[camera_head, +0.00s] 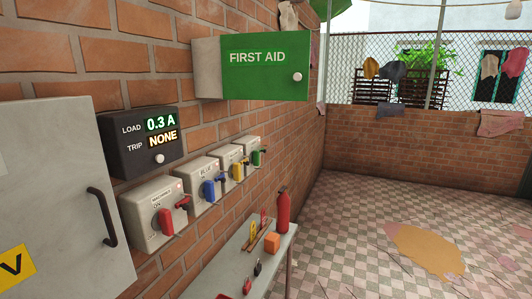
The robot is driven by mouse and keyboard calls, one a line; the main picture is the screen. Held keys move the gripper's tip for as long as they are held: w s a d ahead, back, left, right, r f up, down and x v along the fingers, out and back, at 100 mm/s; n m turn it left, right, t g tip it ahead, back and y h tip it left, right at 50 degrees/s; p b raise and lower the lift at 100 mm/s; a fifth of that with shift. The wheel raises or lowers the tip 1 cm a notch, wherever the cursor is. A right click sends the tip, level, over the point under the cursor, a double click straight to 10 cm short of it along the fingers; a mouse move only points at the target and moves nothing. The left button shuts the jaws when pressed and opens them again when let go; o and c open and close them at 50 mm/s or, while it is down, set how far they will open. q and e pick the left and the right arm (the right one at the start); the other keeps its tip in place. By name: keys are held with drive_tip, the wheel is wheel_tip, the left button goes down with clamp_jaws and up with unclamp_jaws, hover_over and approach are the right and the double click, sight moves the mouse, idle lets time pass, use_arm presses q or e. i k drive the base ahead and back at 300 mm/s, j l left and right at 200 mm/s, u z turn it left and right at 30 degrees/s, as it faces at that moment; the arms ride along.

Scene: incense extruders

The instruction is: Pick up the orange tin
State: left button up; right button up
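A small orange box-shaped object (272,243) sits on the narrow table by the brick wall, at the lower middle of the view. It is the only orange object on the table, and I cannot tell from here whether it is a tin. A red cylinder with a dark top (282,213), like a fire extinguisher, stands just behind it. Neither of my grippers shows in the view.
The narrow grey table (233,262) also holds wooden sticks with tags (257,236) and small dark and red items (257,268). Switch boxes (155,212), a load display (142,140), a green first aid cabinet (265,66) and a grey cabinet (55,190) line the wall. Checkered floor (350,225) lies open to the right.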

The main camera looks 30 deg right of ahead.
sight(272, 241)
drive_tip(key=i+l+u, duration=0.25)
drive_tip(key=l, duration=0.45)
drive_tip(key=i+l+u, duration=0.3)
drive_tip(key=l, duration=0.4)
drive_tip(key=l+u, duration=0.25)
drive_tip(key=l, duration=0.45)
drive_tip(key=l+u, duration=0.3)
drive_tip(key=l, duration=0.45)
